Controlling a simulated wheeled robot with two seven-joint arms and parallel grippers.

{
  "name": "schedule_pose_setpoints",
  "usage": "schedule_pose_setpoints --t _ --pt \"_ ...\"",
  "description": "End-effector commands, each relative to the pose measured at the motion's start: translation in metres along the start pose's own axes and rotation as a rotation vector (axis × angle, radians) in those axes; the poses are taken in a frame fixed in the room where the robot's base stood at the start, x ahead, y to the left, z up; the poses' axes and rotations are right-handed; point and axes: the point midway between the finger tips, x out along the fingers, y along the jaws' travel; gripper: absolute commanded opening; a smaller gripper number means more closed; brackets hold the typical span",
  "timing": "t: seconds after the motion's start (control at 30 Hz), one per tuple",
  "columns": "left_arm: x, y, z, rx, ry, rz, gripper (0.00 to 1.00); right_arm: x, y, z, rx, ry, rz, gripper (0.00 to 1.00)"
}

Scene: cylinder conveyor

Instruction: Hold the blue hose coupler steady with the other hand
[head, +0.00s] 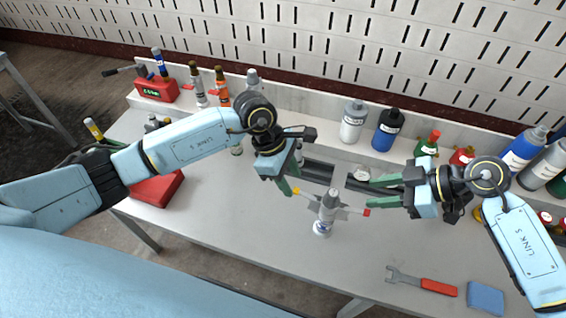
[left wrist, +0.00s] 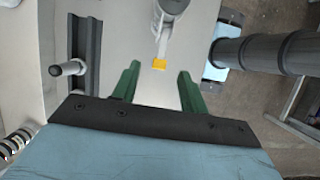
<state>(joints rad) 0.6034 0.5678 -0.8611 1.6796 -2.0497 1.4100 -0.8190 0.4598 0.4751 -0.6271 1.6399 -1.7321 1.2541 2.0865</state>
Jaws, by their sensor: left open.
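A grey-white coupler (head: 326,211) with a small blue mark stands on the table between my grippers. It has a yellow-tipped arm to the left and a red-tipped arm to the right. My left gripper (head: 292,183) is open just left of it, near the yellow tip. In the left wrist view the coupler (left wrist: 168,12) shows at the top, its yellow tip (left wrist: 159,65) lined up between the left fingertips (left wrist: 158,71); contact cannot be told. My right gripper (head: 362,191) has its fingers apart, close to the red-tipped arm, and holds nothing visible.
A red box (head: 157,189) is at the left. The front middle is clear.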

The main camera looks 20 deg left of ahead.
Motion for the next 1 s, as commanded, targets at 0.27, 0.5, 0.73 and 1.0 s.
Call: schedule_pose_setpoints --t 0.27,0.5,0.73,1.0 --pt "0.052 -0.001 0.001 -0.003 -0.002 -0.002 0.44 0.000 0.000 0.000 0.000 0.000 0.000 0.36" --pt "0.073 0.000 0.000 -0.003 -0.001 0.001 0.44 0.000 0.000 0.000 0.000 0.000 0.000 0.36" --pt "0.075 0.000 0.000 -0.002 -0.001 0.001 0.44 0.000 0.000 0.000 0.000 0.000 0.000 0.36" --pt "0.075 0.000 0.000 -0.002 -0.001 0.001 0.21 0.000 0.000 0.000 0.000 0.000 0.000 0.36"
